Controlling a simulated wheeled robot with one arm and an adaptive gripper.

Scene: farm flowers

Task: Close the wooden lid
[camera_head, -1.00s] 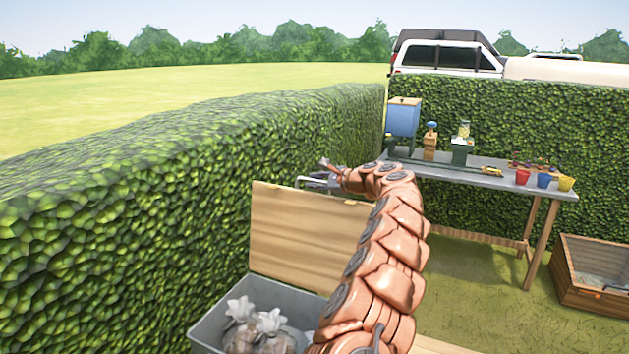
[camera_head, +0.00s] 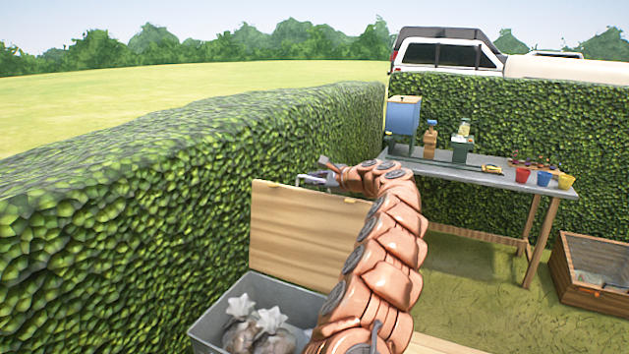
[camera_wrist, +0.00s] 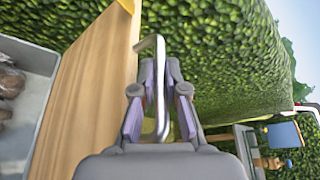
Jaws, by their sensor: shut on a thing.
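The wooden lid (camera_head: 305,235) stands upright, open, at the back of a grey box (camera_head: 208,322). In the wrist view the lid (camera_wrist: 92,85) runs up the left, with a pale metal handle (camera_wrist: 161,100) on its outer side. My gripper (camera_wrist: 159,72) is at this handle, its fingers on either side of the bar and shut on it.
Pale tied bags (camera_head: 258,328) lie inside the box. A tall hedge (camera_head: 130,225) runs close along the left. A work table (camera_head: 470,172) with pots and a blue container (camera_head: 403,117) stands behind. A wooden crate (camera_head: 590,285) sits on the grass at right.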

